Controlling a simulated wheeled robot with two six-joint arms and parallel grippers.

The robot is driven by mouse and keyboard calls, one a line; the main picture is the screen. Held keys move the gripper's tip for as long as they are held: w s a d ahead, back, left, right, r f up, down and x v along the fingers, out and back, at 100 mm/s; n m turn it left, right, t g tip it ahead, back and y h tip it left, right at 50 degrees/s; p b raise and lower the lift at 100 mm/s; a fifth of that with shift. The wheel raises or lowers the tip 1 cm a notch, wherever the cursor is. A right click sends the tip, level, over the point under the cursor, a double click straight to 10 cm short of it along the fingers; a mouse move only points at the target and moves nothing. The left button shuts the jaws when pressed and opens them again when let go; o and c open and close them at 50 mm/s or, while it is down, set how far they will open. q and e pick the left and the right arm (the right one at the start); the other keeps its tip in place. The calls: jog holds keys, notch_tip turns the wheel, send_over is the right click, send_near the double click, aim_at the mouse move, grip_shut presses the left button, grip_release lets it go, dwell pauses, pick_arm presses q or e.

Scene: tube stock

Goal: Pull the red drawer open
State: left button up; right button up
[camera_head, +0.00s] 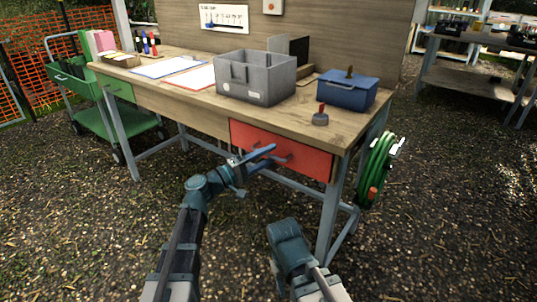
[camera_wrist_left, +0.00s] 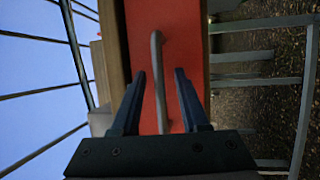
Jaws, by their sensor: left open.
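The red drawer (camera_head: 310,153) sits under the right end of the wooden workbench and looks shut, its front flush with the bench. In the left wrist view its red front (camera_wrist_left: 182,45) fills the middle, with a grey bar handle (camera_wrist_left: 156,55) running lengthwise. My left gripper (camera_head: 274,153) is open in front of the drawer. In the left wrist view its two dark fingers (camera_wrist_left: 160,72) stand one on each side of the handle, with gaps on both sides. My right arm shows low in the head view, but its gripper is out of view.
A green cart (camera_head: 117,127) stands left. Gravel in front is clear.

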pick_arm(q)
jog(key=shift+d, duration=0.1)
grip_shut()
dwell(1.4)
